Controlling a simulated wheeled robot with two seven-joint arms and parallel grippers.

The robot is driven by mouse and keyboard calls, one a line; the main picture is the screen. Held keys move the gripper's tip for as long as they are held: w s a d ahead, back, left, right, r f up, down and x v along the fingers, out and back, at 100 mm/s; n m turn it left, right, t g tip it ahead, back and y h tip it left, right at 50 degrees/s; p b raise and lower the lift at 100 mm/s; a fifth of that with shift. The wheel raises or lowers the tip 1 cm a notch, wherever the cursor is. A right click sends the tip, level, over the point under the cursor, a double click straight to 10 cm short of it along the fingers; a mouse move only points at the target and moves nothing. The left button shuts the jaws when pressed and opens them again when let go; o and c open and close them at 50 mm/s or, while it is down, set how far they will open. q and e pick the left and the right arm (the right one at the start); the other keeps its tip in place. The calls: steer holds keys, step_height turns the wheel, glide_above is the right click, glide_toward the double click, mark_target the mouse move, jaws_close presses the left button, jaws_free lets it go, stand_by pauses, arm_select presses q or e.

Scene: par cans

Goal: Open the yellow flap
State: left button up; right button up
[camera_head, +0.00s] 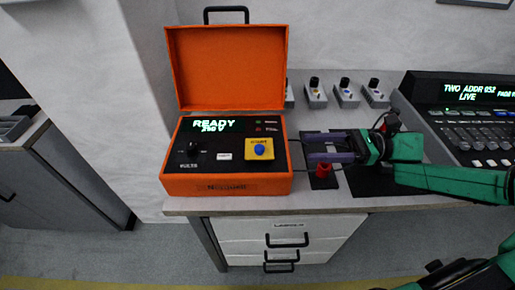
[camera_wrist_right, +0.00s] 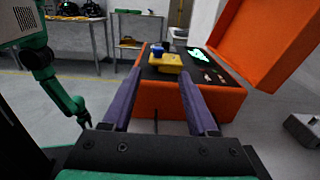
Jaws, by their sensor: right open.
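The yellow flap (camera_head: 250,155) is on the right of the black panel of an orange box, with a round blue part (camera_head: 259,150) at its middle. I cannot tell whether it is shut. In the right wrist view the yellow piece (camera_wrist_right: 165,63) lies ahead, between the fingertips, with the blue part above it. My right gripper (camera_head: 306,148) is open and empty, just right of the box, its purple fingers pointing left at it. My left gripper (camera_wrist_right: 84,119) hangs far off in the right wrist view, too small to read.
The orange box (camera_head: 225,186) has its lid (camera_head: 230,67) raised at the back. A red knob (camera_head: 323,170) stands just below my right gripper. Several grey switch units (camera_head: 345,94) stand behind. A control desk (camera_head: 470,125) is at the right.

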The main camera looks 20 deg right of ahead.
steer(key=b, duration=0.5)
glide_toward(260, 147)
steer(key=a, duration=0.1)
steer(key=a+f, duration=0.1)
steer(key=a, duration=0.1)
steer(key=shift+w+a+f, duration=0.3)
steer(key=shift+w, duration=0.1)
steer(key=x, duration=0.3)
steer(key=r+p+x, duration=0.1)
steer(key=x, duration=0.2)
steer(key=shift+w+r, duration=0.1)
steer(key=shift+r, duration=0.1)
steer(key=shift+a+f, duration=0.15)
steer(key=shift+a, duration=0.1)
jaws_close()
